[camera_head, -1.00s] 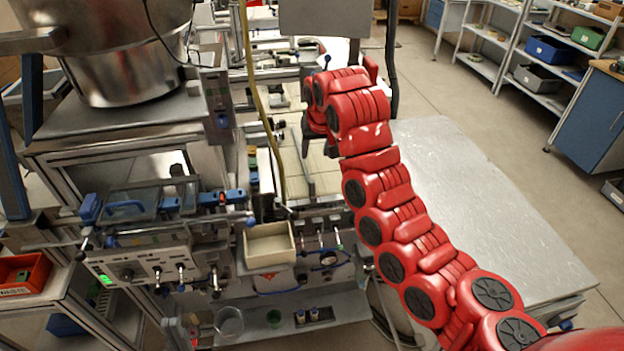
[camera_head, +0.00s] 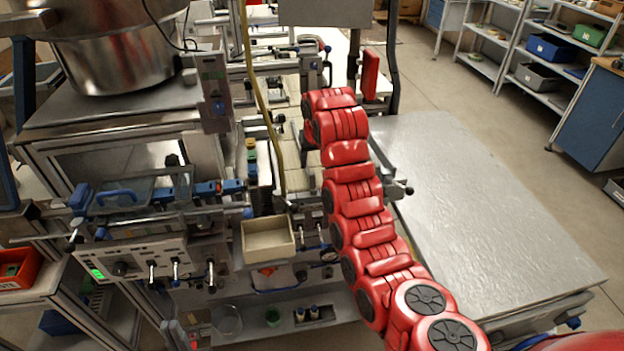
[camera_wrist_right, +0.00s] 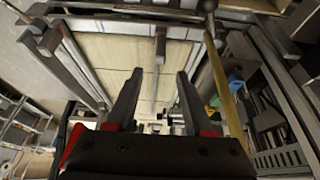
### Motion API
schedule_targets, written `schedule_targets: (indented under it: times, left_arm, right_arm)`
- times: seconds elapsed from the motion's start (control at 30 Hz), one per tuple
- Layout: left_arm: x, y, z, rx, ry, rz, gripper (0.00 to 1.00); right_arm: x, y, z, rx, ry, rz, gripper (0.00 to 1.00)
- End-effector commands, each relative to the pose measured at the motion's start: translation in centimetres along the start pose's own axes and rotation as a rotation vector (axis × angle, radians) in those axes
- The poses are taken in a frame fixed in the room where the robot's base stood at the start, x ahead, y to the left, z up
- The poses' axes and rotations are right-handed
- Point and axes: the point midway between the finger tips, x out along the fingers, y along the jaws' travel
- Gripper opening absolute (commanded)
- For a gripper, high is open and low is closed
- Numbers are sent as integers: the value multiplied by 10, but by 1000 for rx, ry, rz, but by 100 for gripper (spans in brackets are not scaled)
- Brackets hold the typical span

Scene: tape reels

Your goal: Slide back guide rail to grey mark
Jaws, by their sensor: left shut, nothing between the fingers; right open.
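My right arm reaches in from the lower right in the head view, and its gripper is hidden behind the arm over the conveyor. In the right wrist view my right gripper (camera_wrist_right: 156,95) is open, with nothing between its two dark fingers. Beyond them lies the cream conveyor surface (camera_wrist_right: 115,58), which also shows in the head view (camera_head: 289,150). A grey rail (camera_wrist_right: 78,62) runs along its left side, and a thin metal rod (camera_wrist_right: 157,70) lies over its middle. I cannot tell which bar is the back guide rail. I cannot make out the grey mark. My left gripper is not in view.
A yellow hose (camera_head: 262,105) hangs beside the conveyor; it crosses the right wrist view (camera_wrist_right: 222,85) close to the right finger. A steel bowl (camera_head: 115,58) stands at upper left. A cream bin (camera_head: 268,240) sits in front. The metal table (camera_head: 480,210) at right is bare.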

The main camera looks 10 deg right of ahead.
Motion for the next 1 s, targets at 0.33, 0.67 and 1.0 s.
schedule_targets:
  times: [0.33, 0.67, 1.0]
  left_arm:
    - [22, -1, -4, 0, 1, 0, 0]
    - [25, -1, -4, 0, 1, 0, 0]
    - [24, -1, -4, 0, 1, 0, 0]
  right_arm:
    - [63, 0, 1, 1, -9, 0, 52]
    - [78, 0, 2, 1, -6, -1, 52]
    - [77, 0, 2, 1, -5, -1, 18]
